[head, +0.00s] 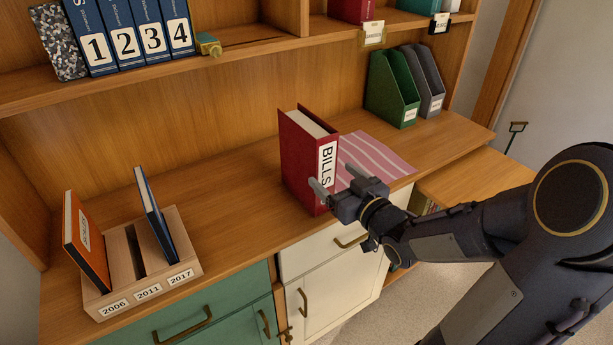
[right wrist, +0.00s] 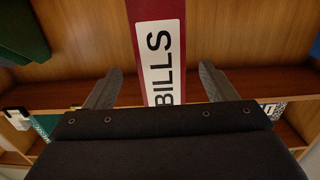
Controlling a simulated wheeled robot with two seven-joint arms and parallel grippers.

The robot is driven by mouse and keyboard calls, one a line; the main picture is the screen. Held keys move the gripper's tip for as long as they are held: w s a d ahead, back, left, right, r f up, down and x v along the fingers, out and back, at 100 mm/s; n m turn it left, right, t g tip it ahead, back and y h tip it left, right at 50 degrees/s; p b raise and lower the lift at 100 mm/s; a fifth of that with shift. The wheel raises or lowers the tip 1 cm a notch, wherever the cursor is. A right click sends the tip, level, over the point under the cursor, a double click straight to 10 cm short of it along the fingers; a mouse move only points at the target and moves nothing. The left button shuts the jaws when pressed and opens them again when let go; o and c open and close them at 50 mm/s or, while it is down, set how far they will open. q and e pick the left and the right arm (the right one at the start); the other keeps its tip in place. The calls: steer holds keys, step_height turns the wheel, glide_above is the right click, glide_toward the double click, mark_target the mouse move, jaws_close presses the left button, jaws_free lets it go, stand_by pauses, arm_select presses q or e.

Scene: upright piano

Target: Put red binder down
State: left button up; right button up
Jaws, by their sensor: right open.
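The red binder (head: 298,160) with a white BILLS label stands upright on the wooden desktop, left of a pink striped cloth (head: 372,160). My right gripper (head: 335,188) is at the binder's lower spine, with its fingers pointing towards it. In the right wrist view the binder's spine (right wrist: 158,50) shows between the two open fingers (right wrist: 158,90), with a gap on each side. The binder's base is partly hidden behind the gripper in the head view. My left gripper is not in view.
A wooden slotted holder (head: 190,232) with an orange book (head: 86,240) and a blue book (head: 156,215) stands at the left. Green (head: 388,88) and grey (head: 428,80) file holders stand at the back right. Desktop between holder and binder is clear.

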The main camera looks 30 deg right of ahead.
mark_target(306, 160)
steer(key=shift+w+a+f, duration=0.1)
steer(key=shift+w, duration=0.4)
steer(key=w, duration=0.7)
steer(key=shift+a+r+p, duration=0.2)
steer(key=shift+a+p, duration=0.05)
steer(key=shift+p, duration=0.15)
steer(key=shift+s, duration=0.1)
steer(key=c, duration=1.6)
steer(key=shift+r, duration=0.15)
jaws_close()
